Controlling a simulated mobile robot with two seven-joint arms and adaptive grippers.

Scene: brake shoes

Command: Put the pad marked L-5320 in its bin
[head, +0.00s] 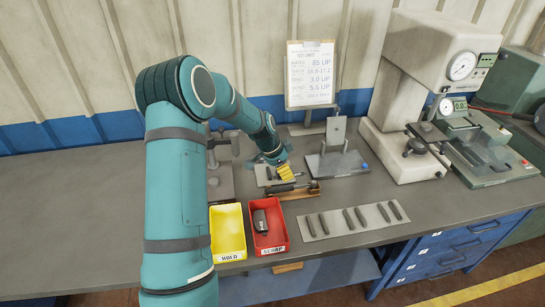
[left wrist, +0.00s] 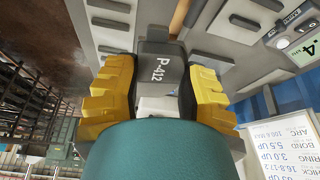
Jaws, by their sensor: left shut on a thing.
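My left gripper (head: 285,172) is at the back of the bench, beyond the red bin, with its yellow fingers pointing down. In the left wrist view its fingers (left wrist: 160,95) are shut on a dark grey pad (left wrist: 158,55) whose visible mark reads P-412. No mark L-5320 can be read in either view. The yellow bin (head: 228,207), labelled HOLD, and the red bin (head: 277,242), labelled SCRAP, stand side by side at the front edge. A dark pad (head: 260,220) lies in the red bin. My right gripper is out of view.
Several dark pads lie in pairs on a light mat (head: 330,229) right of the bins. A wooden-based tool (head: 300,190) lies in front of my gripper. A metal stand (head: 338,160), a paper sign (head: 310,75) and a dial tester (head: 420,80) stand behind. The bench's left is clear.

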